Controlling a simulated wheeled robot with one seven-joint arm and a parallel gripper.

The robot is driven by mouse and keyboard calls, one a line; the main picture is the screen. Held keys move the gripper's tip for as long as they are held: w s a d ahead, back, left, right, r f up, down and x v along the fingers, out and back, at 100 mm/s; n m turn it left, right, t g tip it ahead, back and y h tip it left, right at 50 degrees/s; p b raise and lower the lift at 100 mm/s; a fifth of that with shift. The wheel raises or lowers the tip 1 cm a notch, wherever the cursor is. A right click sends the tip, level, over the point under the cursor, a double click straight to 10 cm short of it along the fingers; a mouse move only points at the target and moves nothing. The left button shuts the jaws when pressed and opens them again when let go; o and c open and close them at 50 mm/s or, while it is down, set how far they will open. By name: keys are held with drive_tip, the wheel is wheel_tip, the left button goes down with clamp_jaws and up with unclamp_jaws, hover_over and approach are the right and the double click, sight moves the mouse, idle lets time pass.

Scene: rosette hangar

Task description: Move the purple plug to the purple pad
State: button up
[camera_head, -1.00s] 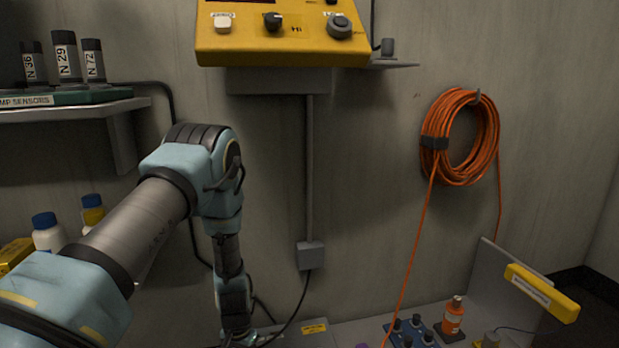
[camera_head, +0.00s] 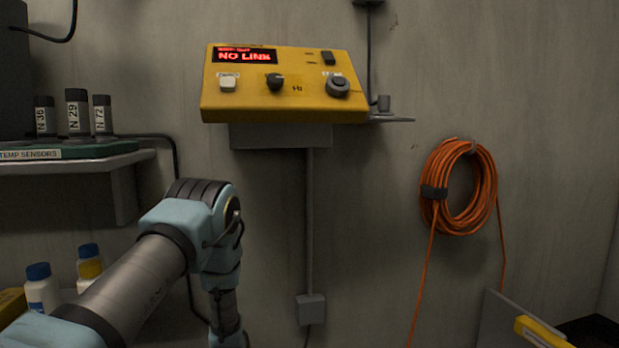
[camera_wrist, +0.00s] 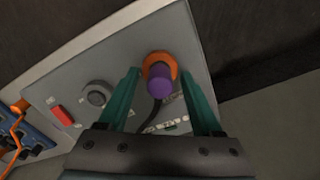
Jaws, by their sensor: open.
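The purple plug (camera_wrist: 160,80) shows in the wrist view, with an orange ring (camera_wrist: 160,60) at its base on a grey panel (camera_wrist: 70,78). A dark cable runs close beside it. My gripper (camera_wrist: 160,74) is open, with one teal finger on each side of the plug and visible gaps between. Whether the ring is a socket I cannot tell. The gripper is below the picture in the head view, where only my arm shows. The purple pad is not seen in either view.
The grey panel also bears a red switch (camera_wrist: 62,115) and a round dark knob (camera_wrist: 97,94). An orange cable (camera_wrist: 14,130) lies at the left. In the head view, a yellow control box (camera_head: 285,100) reads "NO LINK", and an orange cable coil (camera_head: 458,190) hangs on the wall.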

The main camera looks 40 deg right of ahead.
idle(0.4)
clamp_jaws()
idle(0.4)
idle(0.8)
drive_tip(key=shift+r, duration=0.15)
drive_tip(key=shift+r+p, duration=2.45)
drive_tip(key=shift+r, duration=0.4)
